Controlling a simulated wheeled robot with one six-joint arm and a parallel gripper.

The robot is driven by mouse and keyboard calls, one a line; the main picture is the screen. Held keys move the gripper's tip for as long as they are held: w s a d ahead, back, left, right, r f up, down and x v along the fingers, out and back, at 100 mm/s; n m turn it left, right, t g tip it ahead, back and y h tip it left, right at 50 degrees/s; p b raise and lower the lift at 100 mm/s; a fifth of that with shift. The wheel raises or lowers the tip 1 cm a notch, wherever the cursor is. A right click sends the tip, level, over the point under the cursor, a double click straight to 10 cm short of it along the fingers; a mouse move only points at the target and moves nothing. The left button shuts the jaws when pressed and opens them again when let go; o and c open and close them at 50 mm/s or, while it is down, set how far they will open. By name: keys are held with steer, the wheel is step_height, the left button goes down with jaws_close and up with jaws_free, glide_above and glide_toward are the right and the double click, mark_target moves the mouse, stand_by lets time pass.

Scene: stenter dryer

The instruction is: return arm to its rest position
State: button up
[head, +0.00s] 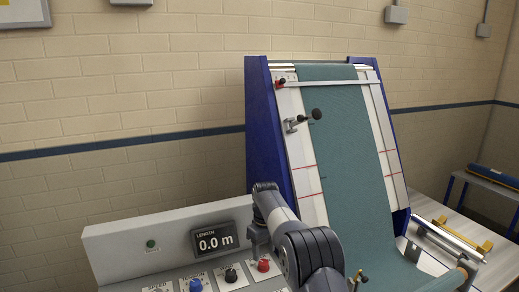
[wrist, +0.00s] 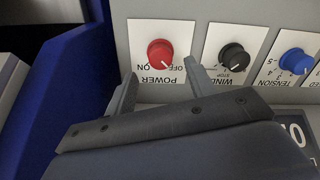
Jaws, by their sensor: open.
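My gripper (wrist: 158,92) is open in the wrist view, its two grey fingers apart just below the red power knob (wrist: 161,53). Nothing shows between the fingers, and I cannot tell from this view whether they touch the panel. The red knob also shows in the head view (head: 263,266) on the control panel (head: 150,232).
A black wind knob (wrist: 233,56) and a blue tension knob (wrist: 296,61) sit beside the red one. The display (head: 214,241) reads 0.0 m. The blue-framed machine with teal fabric (head: 343,130) stands behind. A side table with a blue roll (head: 494,177) is at right.

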mark_target(263, 262)
step_height(263, 262, down, 5)
steer(key=shift+s+f+p, duration=0.1)
steer(key=shift+f+p, duration=0.1)
steer(key=shift+p, duration=0.2)
steer(key=shift+r+m, duration=0.15)
steer(key=shift+m, duration=1.15)
steer(key=m+b, duration=0.1)
steer(key=m, duration=0.9)
steer(key=shift+a+m+b, duration=0.1)
steer(key=shift+m+b, duration=0.3)
steer(key=m+b, duration=0.1)
steer(key=m, duration=0.3)
steer(key=shift+m, duration=0.3)
steer(key=shift+r, duration=1)
steer(key=shift+r+b, duration=0.1)
steer(key=shift+b, duration=0.2)
